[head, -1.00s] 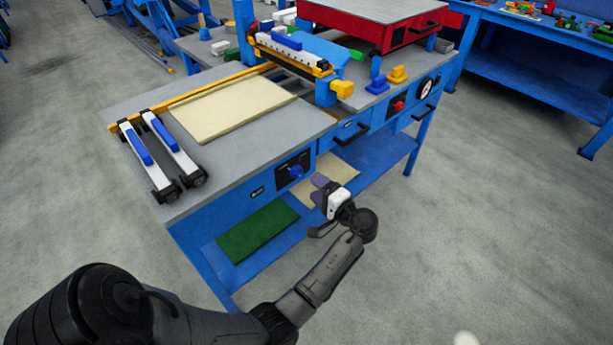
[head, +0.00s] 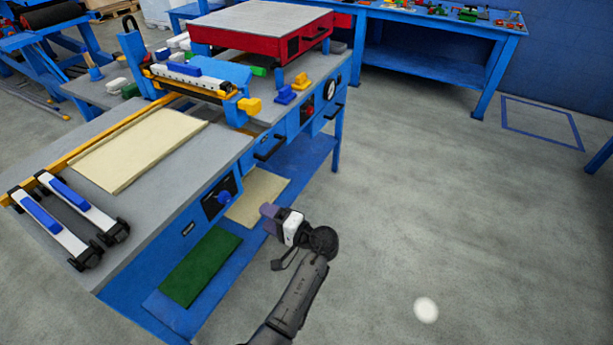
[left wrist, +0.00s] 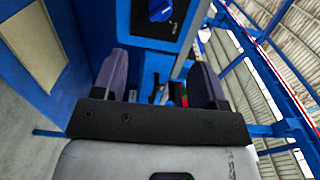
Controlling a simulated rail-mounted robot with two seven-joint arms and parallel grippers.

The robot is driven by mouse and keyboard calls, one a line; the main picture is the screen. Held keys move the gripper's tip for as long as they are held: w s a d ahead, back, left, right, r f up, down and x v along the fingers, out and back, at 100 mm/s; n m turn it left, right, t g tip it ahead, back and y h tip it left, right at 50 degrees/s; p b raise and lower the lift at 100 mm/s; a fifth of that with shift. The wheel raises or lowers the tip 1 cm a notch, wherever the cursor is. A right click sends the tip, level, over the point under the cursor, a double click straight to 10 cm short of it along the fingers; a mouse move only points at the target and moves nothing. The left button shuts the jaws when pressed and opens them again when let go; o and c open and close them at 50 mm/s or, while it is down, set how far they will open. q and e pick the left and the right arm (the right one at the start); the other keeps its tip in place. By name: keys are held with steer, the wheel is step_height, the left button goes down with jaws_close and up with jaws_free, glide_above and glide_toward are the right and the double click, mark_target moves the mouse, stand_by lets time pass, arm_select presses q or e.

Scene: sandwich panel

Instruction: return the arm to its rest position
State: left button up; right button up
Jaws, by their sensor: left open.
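My left gripper (head: 268,214) is in front of the blue workbench (head: 150,236), near its lower shelf, at the lower middle of the head view. In the left wrist view its two purple-grey fingers (left wrist: 160,85) stand wide apart with nothing between them. The bench's blue front and a round blue knob (left wrist: 160,9) show beyond the fingers; the knob also shows on a black plate in the head view (head: 224,197). I cannot tell whether the gripper touches the bench. My right gripper is not in view.
A cream panel (head: 140,150) and two white-and-blue clamps (head: 80,208) lie on the bench top. A green panel (head: 201,266) and another cream panel (head: 258,196) lie on the lower shelf. A red box (head: 262,32) stands at the back. Open grey floor (head: 440,210) lies to the right.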

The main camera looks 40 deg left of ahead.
arm_select(q)
steer(key=w+d+r+n+t+h, duration=0.2)
steer(key=w+d+r+t+h, duration=0.15)
steer(key=d+t+h, duration=0.45)
steer(key=s+d+r+m+t+h+p, duration=0.3)
steer(key=s+d+r+t+h+p, duration=0.1)
steer(key=s+d+h+p, duration=0.3)
steer(key=s+d+f+m+g+h+p, duration=0.1)
steer(key=s+d+f+m+g+p, duration=0.2)
steer(key=s, duration=0.9)
steer(key=s+f+g+h+p, duration=0.15)
steer(key=s+p, duration=0.35)
steer(key=s, duration=0.7)
step_height(320, 180, up, 38)
steer(key=p, duration=3.7)
steer(key=shift+w+r, duration=0.2)
steer(key=shift+w, duration=0.15)
steer(key=shift+g, duration=0.25)
